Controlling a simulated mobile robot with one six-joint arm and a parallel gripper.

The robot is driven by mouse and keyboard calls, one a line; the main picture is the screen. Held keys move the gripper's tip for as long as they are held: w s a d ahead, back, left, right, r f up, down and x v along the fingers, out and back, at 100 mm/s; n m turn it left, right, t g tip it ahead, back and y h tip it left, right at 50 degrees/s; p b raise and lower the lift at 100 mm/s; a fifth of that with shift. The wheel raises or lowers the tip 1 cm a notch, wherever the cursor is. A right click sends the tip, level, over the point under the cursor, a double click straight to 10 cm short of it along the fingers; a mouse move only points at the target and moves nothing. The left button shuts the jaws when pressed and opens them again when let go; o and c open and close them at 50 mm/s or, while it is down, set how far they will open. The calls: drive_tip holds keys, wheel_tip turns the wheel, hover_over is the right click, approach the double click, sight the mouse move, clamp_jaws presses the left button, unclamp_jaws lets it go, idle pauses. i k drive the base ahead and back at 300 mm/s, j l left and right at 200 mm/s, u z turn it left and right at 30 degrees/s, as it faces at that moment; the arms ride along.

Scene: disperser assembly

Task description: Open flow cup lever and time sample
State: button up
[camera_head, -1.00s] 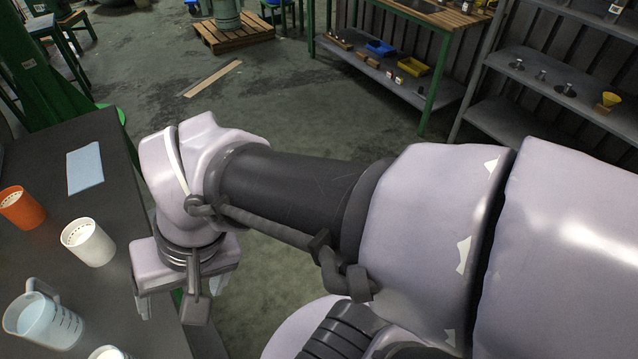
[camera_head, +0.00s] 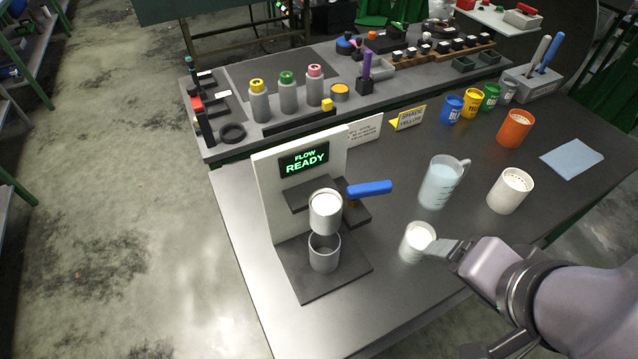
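The flow cup stand has a white back panel (camera_head: 268,200) and a display (camera_head: 304,160) reading "FLOW READY". The flow cup (camera_head: 325,213) sits in the stand's bracket, with white content at its top. A blue lever (camera_head: 370,189) sticks out to the right of it, roughly level. An open grey receiving cup (camera_head: 323,256) stands on the base plate below the flow cup. My gripper (camera_head: 440,249) is at the lower right, well clear of the lever. Its visible finger overlaps a small white-filled cup (camera_head: 416,243); contact and the finger opening are unclear.
A clear measuring jug (camera_head: 440,185), a white cup (camera_head: 510,192) and an orange cup (camera_head: 515,129) stand to the right. Small coloured cans (camera_head: 471,103) and a sign (camera_head: 408,119) stand behind. Bottles (camera_head: 288,92) line the rear bench. The table's front is clear.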

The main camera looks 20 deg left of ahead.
sight(354, 193)
drive_tip(key=u, duration=0.85)
drive_tip(key=k+j+u, duration=0.1)
drive_tip(key=j+u, duration=0.45)
drive_tip(key=k+j, duration=0.05)
